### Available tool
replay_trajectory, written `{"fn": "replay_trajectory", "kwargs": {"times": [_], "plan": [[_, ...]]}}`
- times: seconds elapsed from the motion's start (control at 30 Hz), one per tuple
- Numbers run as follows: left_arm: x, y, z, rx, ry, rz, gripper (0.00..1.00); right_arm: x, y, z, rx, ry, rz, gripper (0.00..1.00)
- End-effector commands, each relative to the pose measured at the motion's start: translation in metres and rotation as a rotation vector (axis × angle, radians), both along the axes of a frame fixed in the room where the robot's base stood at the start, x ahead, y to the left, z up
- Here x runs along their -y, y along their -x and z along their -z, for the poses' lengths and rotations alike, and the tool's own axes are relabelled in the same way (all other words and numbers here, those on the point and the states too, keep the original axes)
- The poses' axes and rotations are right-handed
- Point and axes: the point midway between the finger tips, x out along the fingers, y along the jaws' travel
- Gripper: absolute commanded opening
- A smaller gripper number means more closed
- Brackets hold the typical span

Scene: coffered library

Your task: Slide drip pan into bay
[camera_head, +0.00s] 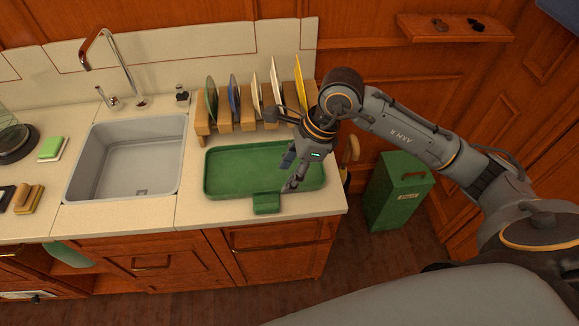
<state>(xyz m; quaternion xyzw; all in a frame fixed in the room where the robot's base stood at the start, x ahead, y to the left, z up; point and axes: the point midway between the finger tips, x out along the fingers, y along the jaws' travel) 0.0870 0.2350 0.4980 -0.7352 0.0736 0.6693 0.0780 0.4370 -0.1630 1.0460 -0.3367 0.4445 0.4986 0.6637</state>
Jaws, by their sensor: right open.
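The drip pan is a green shallow tray (235,170) with a tab at its front edge. It lies flat on the counter right of the sink, in front of a wooden plate rack (245,123). Its front tab reaches toward the counter's front edge. My right gripper (289,172) is open above the right half of the pan, fingers pointing down. I cannot tell whether the fingertips touch the pan. The gripper hides part of the pan's right side. No bay is clearly identifiable; the space under the rack is partly hidden. My left gripper is not in view.
A grey sink (130,160) with a tap (105,60) is at the left. The rack holds several upright plates close behind the pan. A green bin (396,192) stands on the floor at right. Sponges and brushes lie left of the sink.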

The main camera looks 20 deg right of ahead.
Motion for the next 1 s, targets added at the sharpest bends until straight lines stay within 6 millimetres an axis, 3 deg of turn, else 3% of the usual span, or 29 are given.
{"fn": "replay_trajectory", "kwargs": {"times": [0.6,0.8,1.0], "plan": [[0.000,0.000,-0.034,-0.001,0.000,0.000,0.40,-0.043,-0.010,0.100,-0.006,-0.007,0.001,0.47],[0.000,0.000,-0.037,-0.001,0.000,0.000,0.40,-0.048,-0.012,0.116,-0.003,-0.006,0.000,0.47],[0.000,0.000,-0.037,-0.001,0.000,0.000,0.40,-0.049,-0.012,0.120,-0.002,-0.005,-0.001,0.47]]}}
